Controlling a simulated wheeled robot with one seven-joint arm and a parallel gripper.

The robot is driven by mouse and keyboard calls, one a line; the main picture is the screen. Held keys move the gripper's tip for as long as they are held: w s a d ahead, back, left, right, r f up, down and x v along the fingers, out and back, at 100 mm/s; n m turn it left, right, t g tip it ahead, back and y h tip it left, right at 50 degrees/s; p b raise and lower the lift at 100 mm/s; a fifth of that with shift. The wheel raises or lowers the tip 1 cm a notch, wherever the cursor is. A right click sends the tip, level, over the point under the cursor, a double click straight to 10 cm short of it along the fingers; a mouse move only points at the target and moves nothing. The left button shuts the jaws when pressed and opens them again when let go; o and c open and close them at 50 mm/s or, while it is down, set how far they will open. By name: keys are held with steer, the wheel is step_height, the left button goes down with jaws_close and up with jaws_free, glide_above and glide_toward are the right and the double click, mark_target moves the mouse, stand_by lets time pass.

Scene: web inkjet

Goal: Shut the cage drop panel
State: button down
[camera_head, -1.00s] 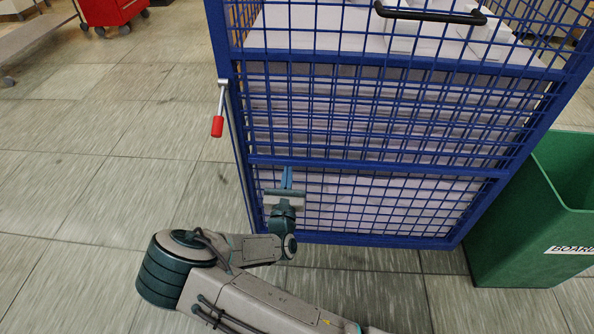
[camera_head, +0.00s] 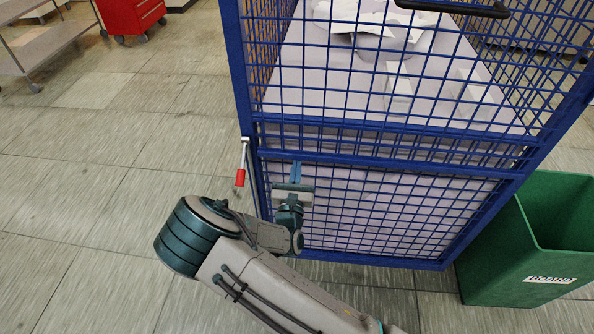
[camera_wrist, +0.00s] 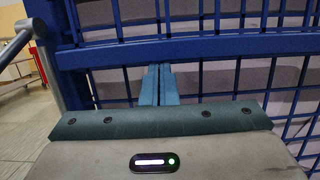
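The blue mesh cage (camera_head: 446,264) stands in front of me. Its drop panel appears to be the mesh front with a black handle (camera_head: 455,9) at the top and a blue bottom bar (camera_head: 400,164). This bar sits a little below the cage's middle rail (camera_head: 400,129), so the meshes overlap in a narrow band. My gripper (camera_head: 295,171) is at the bar's left part. In the wrist view its two light-blue fingers (camera_wrist: 159,84) are together, with tips at the underside of the bar (camera_wrist: 230,46). Contact is hard to judge. The panel's top edge is out of view.
A red-handled latch (camera_head: 240,177) hangs at the cage's left post. A green bin (camera_head: 500,265) stands close on the right. A red cabinet (camera_head: 130,17) and a shelf cart (camera_head: 45,50) are far left. The floor on the left is clear.

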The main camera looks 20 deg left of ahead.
mark_target(298, 124)
step_height(298, 124, up, 13)
steer(key=p, duration=0.8)
steer(key=shift+r+p, duration=0.1)
steer(key=shift+p, duration=0.25)
steer(key=shift+r, duration=0.15)
steer(key=shift+w+r, duration=0.1)
